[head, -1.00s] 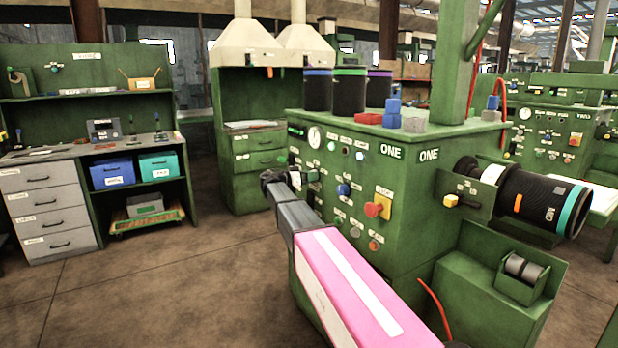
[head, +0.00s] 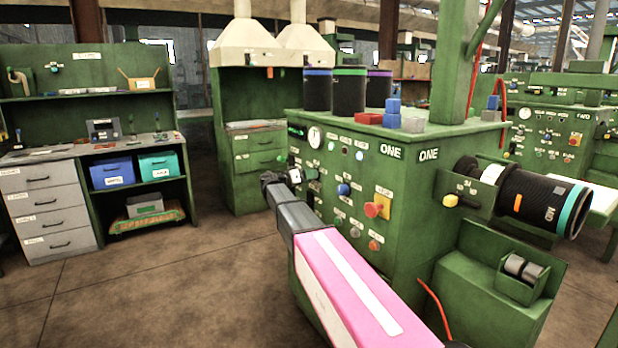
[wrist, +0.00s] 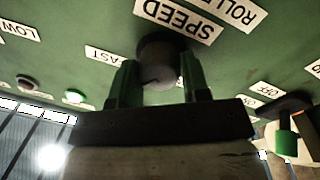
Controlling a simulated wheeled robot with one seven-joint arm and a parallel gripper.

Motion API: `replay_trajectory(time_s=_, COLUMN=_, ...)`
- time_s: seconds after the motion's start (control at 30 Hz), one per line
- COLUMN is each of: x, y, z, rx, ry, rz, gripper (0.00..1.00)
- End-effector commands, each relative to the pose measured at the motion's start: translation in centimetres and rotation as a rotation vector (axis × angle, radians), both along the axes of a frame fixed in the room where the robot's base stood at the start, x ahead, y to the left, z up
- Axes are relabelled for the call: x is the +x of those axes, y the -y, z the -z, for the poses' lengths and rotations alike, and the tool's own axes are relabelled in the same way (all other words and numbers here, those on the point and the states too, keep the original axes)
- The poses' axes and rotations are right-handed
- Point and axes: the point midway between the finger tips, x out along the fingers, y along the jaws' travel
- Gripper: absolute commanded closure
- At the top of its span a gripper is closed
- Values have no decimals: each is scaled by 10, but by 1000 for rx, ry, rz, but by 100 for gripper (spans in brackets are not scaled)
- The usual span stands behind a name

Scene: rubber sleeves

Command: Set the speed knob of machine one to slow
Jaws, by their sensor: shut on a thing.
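Machine one (head: 400,210) is a green cabinet marked ONE in the head view. My arm reaches along its control face, and my gripper (head: 290,178) is at the upper left of that face. In the wrist view, the dark round speed knob (wrist: 162,62) sits under an upside-down SPEED label (wrist: 180,17). The two green fingers of my gripper (wrist: 160,88) are on either side of the knob, shut on it. A label reading AST (wrist: 112,55), its first letter cut off, is left of the knob. The knob's pointer is too dark to read. The head view hides the knob behind my gripper.
In the head view, a red knob on a yellow plate (head: 377,207) and a blue knob (head: 343,189) are close to my arm.

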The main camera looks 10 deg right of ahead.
Motion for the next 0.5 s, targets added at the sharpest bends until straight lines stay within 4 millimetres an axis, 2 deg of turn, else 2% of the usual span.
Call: replay_trajectory(time_s=0.5, x=-1, y=0, z=1, rx=-189, ry=-452, rz=0, gripper=81)
